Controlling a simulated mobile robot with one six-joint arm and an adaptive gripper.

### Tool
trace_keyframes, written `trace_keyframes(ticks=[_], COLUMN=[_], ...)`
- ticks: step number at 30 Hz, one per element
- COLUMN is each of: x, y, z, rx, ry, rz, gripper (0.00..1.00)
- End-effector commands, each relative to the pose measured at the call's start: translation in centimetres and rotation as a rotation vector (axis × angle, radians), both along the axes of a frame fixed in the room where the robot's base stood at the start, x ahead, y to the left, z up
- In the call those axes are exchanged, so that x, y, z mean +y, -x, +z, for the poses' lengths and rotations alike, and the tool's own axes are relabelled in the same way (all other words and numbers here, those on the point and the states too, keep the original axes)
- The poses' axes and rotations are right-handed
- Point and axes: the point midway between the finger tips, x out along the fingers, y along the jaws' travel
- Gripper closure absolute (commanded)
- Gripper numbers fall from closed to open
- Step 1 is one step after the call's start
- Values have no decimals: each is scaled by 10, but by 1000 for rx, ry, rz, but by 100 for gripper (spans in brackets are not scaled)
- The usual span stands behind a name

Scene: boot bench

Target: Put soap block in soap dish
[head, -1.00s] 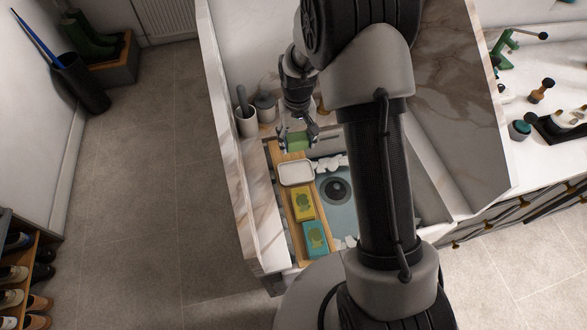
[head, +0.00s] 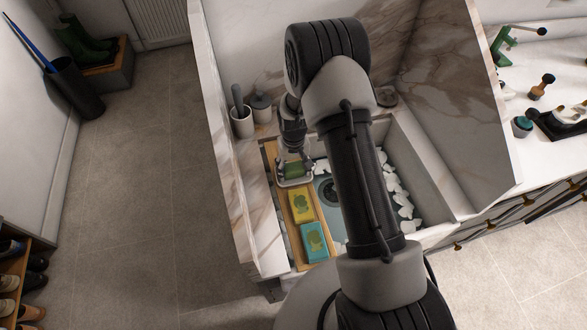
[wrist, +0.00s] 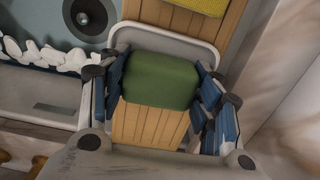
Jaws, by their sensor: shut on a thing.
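My gripper (head: 293,172) is shut on the green soap block (head: 291,169), at the white soap dish (head: 296,184) on the wooden board. In the wrist view the soap block (wrist: 160,80) sits between the two fingers and looks level. The dish's pale rim (wrist: 165,29) shows behind and beside the block, which overlaps part of the dish. The block and fingers hide much of the dish, and I cannot tell whether the block touches its floor.
Two pots (head: 242,122) stand behind left.

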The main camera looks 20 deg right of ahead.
Motion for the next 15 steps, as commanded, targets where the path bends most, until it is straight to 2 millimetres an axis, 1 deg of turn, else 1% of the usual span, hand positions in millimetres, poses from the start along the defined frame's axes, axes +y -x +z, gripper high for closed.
trace_keyframes(ticks=[4,8,9,15], x=[0,0,0,0], y=[-1,0,0,0], z=[2,-3,-3,-2], rx=[-2,-1,-1,-1], ry=[0,0,0,0], rz=[0,0,0,0], gripper=[69,69,41,27])
